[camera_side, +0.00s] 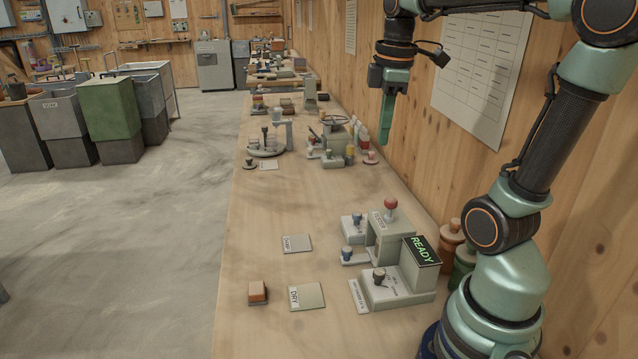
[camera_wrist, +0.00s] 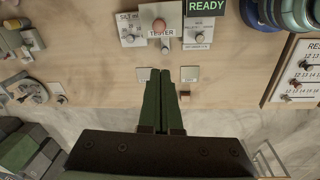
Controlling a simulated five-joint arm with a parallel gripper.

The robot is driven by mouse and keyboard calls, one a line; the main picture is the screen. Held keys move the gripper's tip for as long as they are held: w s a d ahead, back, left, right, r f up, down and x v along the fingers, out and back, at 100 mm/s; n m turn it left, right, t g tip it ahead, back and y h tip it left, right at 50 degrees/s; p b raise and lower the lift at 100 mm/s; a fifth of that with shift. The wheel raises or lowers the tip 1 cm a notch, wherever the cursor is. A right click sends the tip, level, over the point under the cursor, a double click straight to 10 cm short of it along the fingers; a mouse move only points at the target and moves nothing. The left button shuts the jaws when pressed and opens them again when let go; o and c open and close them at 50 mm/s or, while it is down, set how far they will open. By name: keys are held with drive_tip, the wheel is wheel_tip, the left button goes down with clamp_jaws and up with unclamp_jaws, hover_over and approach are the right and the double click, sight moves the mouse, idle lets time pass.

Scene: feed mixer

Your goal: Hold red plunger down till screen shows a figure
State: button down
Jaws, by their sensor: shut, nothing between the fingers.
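The red plunger (camera_side: 390,204) is a round red knob on a stem, standing up on top of a grey-green tester box (camera_side: 385,231) on the bench. In the wrist view the plunger (camera_wrist: 159,25) is above and ahead of my fingertips, with a clear gap. The screen (camera_side: 422,251) is black and reads READY in green; it also shows in the wrist view (camera_wrist: 207,7). My gripper (camera_side: 387,132) is shut and empty, pointing down, high above the bench and behind the plunger in the side view. Its fingers (camera_wrist: 160,72) lie together in the wrist view.
Flat pads, one marked DRY (camera_side: 307,297), and an orange-topped block (camera_side: 258,291) lie in front. Brown and green jars (camera_side: 450,236) stand close behind. The bench beyond the tester is partly clear.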

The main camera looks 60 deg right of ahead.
sight(392, 198)
drive_tip(key=d, duration=0.1)
drive_tip(key=s+d+n, duration=0.1)
drive_tip(key=d+r+n+g, duration=0.1)
drive_tip(key=shift+s+d+y, duration=0.3)
drive_tip(key=shift+s+d, duration=0.05)
wheel_tip(392, 198, down, 14)
idle(0.7)
drive_tip(key=shift+f, duration=1.45)
idle(0.6)
